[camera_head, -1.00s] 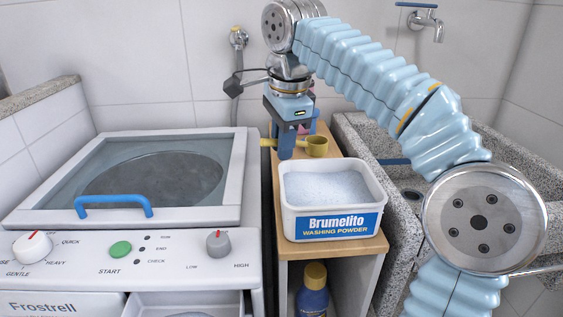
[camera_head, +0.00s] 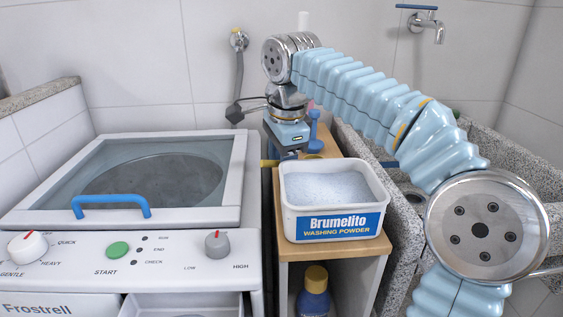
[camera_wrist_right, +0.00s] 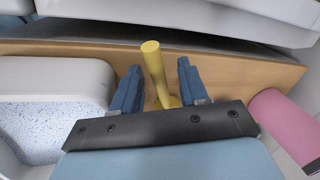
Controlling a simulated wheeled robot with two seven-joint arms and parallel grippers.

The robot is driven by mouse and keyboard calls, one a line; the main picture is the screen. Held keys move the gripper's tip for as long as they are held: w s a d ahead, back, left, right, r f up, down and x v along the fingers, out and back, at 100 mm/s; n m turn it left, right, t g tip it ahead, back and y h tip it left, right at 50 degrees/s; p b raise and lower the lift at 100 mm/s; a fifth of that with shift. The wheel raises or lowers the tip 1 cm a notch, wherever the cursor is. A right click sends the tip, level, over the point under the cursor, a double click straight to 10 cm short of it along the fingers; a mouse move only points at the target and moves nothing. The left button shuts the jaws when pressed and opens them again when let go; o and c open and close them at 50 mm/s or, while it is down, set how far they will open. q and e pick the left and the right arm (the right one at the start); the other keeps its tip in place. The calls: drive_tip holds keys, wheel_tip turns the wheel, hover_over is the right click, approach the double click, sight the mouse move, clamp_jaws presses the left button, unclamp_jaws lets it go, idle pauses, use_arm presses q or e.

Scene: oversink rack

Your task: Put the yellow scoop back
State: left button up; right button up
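The yellow scoop (camera_head: 268,163) is mostly hidden behind the washing powder tub (camera_head: 334,220) in the head view; only its handle end shows left of the tub. In the right wrist view the scoop (camera_wrist_right: 155,68) lies between the two blue fingers of my right gripper (camera_wrist_right: 158,70), with a gap on each side of the handle. The scoop is low over the wooden shelf top, its bowl partly hidden by the gripper. In the head view my right gripper (camera_head: 289,152) is behind the tub, its fingertips hidden. My left gripper is out of view.
The washing machine (camera_head: 247,190) stands left of the wooden shelf (camera_head: 330,248). A stone sink (camera_head: 405,215) is on the right. A pink object (camera_wrist_right: 284,122) is close beside the gripper, and a blue object (camera_head: 314,128) stands behind the tub.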

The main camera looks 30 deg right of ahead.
drive_tip(key=shift+r, duration=0.1)
use_arm(q)
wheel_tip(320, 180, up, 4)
drive_tip(key=p, duration=0.4)
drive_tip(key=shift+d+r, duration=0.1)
use_arm(e)
drive_tip(key=v, duration=1.2)
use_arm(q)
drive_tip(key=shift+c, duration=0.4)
